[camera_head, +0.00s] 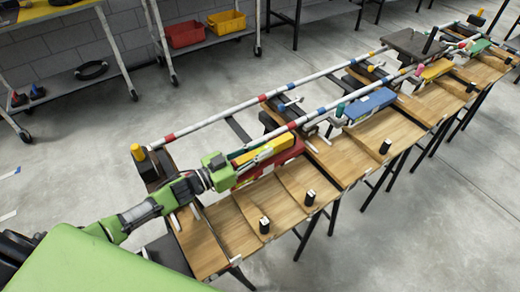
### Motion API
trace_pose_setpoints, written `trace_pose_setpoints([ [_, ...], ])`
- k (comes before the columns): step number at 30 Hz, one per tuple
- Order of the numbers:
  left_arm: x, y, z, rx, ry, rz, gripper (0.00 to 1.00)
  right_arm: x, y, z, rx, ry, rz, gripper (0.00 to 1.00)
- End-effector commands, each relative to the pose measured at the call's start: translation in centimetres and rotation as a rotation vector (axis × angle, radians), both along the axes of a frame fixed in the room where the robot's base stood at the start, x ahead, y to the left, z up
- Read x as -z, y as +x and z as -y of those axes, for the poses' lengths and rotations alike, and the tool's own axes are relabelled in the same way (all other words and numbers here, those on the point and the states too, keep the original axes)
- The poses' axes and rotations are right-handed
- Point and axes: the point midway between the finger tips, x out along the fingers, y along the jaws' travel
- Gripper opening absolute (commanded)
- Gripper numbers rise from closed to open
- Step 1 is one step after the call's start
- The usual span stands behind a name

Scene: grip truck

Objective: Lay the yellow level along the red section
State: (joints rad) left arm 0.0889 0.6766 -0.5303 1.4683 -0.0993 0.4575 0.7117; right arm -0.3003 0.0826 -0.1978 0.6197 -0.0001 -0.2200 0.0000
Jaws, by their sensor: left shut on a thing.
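The yellow level (268,149) is a slim yellow bar at the near left part of the long wooden bench. It lies over or just above a long red block (285,156), which I take for the red section, and runs roughly along it. I cannot tell whether they touch. My left gripper (236,163), on a green arm from the left, is shut on the near left end of the level. Its fingers are small and partly hidden. My right gripper is not in view.
The wooden bench (335,157) carries a blue block (370,104), a yellow block (436,69) and a green block (479,46) farther right. White rails with red and blue bands run along it. Several black knobs stand near its front edge. Shelves with red and yellow bins stand behind.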

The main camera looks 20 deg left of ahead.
Motion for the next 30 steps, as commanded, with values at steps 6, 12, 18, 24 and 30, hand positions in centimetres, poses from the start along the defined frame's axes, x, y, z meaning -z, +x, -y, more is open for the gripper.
trace_pose_setpoints([
  [6,0.2,-0.1,0.0,-0.001,0.000,-0.005,0.33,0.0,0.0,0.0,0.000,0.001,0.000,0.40],
  [12,0.3,-0.1,-0.1,-0.002,0.000,-0.006,0.39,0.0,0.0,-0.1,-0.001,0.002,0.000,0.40],
  [18,0.2,-0.1,-0.1,-0.002,0.001,-0.008,0.39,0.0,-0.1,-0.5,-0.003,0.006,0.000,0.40],
  [24,-2.4,-0.1,-0.1,0.000,0.002,-0.003,0.39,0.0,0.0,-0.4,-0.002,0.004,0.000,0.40],
  [30,-6.6,-0.1,0.0,0.001,0.003,0.000,0.39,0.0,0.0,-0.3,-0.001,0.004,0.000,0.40],
])
